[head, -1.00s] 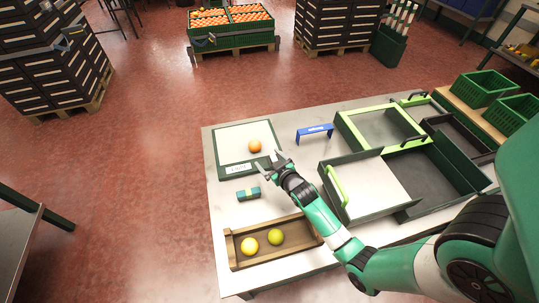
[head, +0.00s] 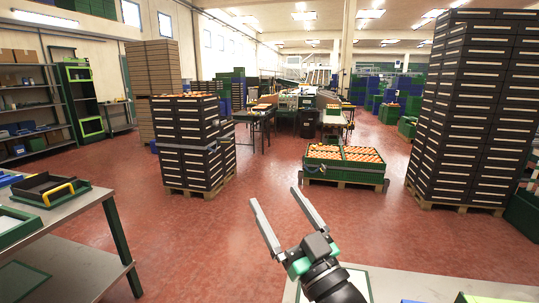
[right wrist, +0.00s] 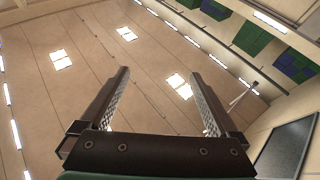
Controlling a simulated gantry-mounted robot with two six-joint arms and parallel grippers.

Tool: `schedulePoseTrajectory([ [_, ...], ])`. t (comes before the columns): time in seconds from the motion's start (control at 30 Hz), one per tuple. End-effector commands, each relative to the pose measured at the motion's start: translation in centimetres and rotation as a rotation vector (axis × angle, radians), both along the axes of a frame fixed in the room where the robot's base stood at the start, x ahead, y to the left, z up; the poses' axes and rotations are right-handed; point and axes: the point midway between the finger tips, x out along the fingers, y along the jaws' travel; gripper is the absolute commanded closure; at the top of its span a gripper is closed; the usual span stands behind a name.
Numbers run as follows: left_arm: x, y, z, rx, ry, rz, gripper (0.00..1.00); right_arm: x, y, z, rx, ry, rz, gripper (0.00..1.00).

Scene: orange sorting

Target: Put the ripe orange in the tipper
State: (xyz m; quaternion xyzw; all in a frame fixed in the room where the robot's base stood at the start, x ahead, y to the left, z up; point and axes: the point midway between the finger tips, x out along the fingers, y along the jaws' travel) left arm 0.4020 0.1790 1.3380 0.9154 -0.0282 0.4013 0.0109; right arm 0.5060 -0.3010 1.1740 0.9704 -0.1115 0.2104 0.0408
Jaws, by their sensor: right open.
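My right gripper (head: 273,194) is raised in the lower middle of the head view, fingers spread and pointing up, with nothing between them. In the right wrist view its two fingers (right wrist: 160,73) are open and empty against the ceiling. The work table (head: 390,285) shows only as a strip along the bottom edge. A bit of lime-green edge (head: 482,298) peeks in there; I cannot tell what it belongs to. The ripe orange and the tipper are not in view. My left gripper is not in view.
A side table (head: 75,255) with a dark yellow-handled tray (head: 45,190) stands at left. Crate stacks (head: 187,140) (head: 475,110) and a green bin of oranges (head: 343,165) stand on the red floor beyond. The floor between is clear.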

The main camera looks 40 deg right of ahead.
Motion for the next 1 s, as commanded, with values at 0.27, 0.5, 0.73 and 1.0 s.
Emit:
schedulePoseTrajectory([
  [0.27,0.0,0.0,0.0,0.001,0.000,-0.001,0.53,-9.5,11.6,15.4,-0.006,-0.373,0.279,0.04],
  [0.5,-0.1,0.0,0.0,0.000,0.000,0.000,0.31,-10.6,12.2,16.4,-0.005,-0.400,0.302,0.04],
  [0.73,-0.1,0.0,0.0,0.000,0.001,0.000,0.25,-10.5,12.2,16.3,-0.005,-0.398,0.301,0.04],
  [1.0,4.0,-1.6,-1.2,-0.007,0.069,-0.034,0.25,-11.4,10.4,16.3,-0.013,-0.397,0.252,0.04],
])
